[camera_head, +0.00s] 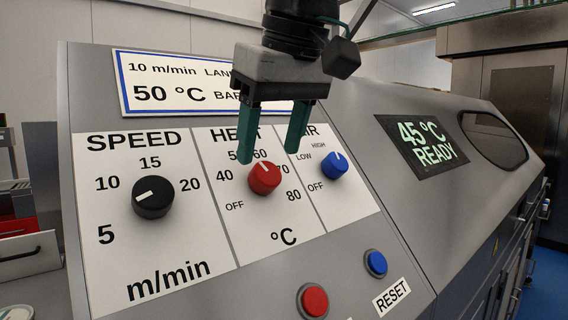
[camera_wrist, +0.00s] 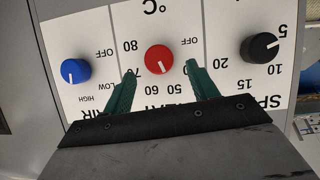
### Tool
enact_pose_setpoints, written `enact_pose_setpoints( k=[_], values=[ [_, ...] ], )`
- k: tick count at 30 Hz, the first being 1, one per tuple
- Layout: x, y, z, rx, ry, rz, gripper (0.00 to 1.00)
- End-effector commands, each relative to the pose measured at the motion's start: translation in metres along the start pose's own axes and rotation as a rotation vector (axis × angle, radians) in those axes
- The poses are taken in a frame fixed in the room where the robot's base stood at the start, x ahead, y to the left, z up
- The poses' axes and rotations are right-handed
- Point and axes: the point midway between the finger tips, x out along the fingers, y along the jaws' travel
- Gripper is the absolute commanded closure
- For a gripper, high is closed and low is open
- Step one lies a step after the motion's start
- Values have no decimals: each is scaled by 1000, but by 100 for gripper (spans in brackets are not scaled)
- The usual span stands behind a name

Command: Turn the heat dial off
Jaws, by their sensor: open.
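The red heat dial (camera_head: 264,178) is on the white HEAT panel, among marks OFF, 40, 50, 60, 70 and 80. It also shows in the wrist view (camera_wrist: 159,58), upside down, with its white line towards the 50 and 60 marks. My gripper (camera_head: 268,156) is open, its two green fingers apart and empty. In the wrist view the fingertips (camera_wrist: 161,68) lie to either side of the dial. In the head view they are at and just above the dial's upper edge; I see no contact.
The black speed dial (camera_head: 153,197) is left of the heat dial, and the blue air dial (camera_head: 334,166) is close on the right. Red (camera_head: 314,301) and blue (camera_head: 376,262) buttons sit below. A display (camera_head: 424,145) reads 45 °C READY. A sign (camera_head: 160,80) is behind my gripper.

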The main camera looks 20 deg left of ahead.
Motion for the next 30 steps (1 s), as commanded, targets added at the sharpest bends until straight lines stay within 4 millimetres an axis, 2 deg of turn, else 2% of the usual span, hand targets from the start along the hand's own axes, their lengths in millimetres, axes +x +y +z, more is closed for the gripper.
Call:
enact_pose_setpoints(
  k=[3,7,18,23,30],
  values=[
    [19,0,1,1,-2,0,41],
    [33,1,1,2,-1,0,41],
    [40,1,0,2,1,1,41],
    [40,1,0,2,1,1,86],
    [40,1,0,-7,1,5,86]
  ],
)
